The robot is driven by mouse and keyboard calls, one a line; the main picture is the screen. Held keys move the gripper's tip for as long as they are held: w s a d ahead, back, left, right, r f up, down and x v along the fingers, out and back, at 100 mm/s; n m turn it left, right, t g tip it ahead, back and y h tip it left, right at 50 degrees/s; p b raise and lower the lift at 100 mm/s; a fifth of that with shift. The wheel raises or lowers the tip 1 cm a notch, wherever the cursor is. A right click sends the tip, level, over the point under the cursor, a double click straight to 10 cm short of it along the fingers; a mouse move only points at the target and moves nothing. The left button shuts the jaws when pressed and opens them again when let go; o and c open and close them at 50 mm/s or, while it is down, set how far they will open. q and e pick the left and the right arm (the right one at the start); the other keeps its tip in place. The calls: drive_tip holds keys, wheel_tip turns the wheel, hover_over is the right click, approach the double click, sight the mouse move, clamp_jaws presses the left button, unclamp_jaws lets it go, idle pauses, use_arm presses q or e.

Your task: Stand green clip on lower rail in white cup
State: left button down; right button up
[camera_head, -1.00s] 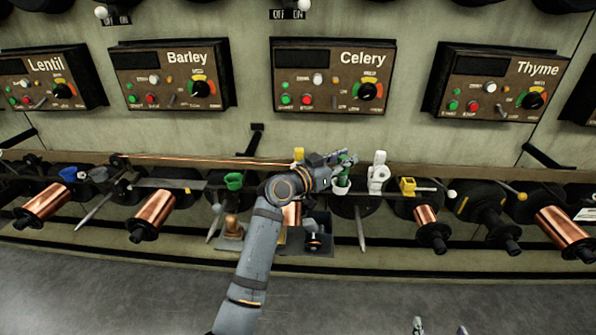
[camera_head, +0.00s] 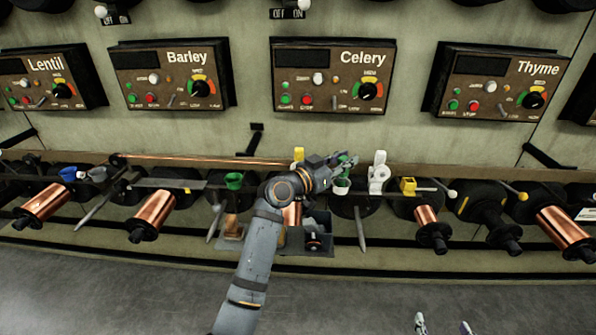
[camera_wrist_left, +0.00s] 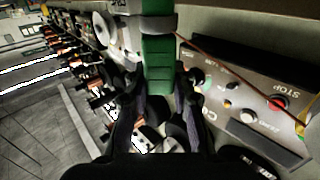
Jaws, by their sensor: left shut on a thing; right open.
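The green clip (camera_head: 346,160) is in my left gripper (camera_head: 340,164), just above the white cup (camera_head: 342,187) on the lower rail. In the left wrist view the clip (camera_wrist_left: 158,72) stands between my fingers, which are shut on it. A pale band crosses it further out; I cannot tell whether that is the cup. The clip's lower end is hard to make out, so I cannot tell whether it is inside the cup. My right gripper (camera_head: 443,325) shows only as two fingertips at the bottom edge, apart and empty.
A white fitting (camera_head: 379,173) stands close right of the cup, with a yellow one (camera_head: 407,186) beyond. A green cup (camera_head: 233,181) is left of my arm. Copper spools (camera_head: 152,212) stick out below the rail. A Celery panel (camera_head: 333,76) hangs above.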

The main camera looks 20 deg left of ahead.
use_arm(q)
drive_tip(key=shift+f, duration=0.3)
drive_tip(key=c, duration=1.1)
unclamp_jaws()
drive_tip(key=shift+o, duration=0.2)
drive_tip(key=v, duration=1.2)
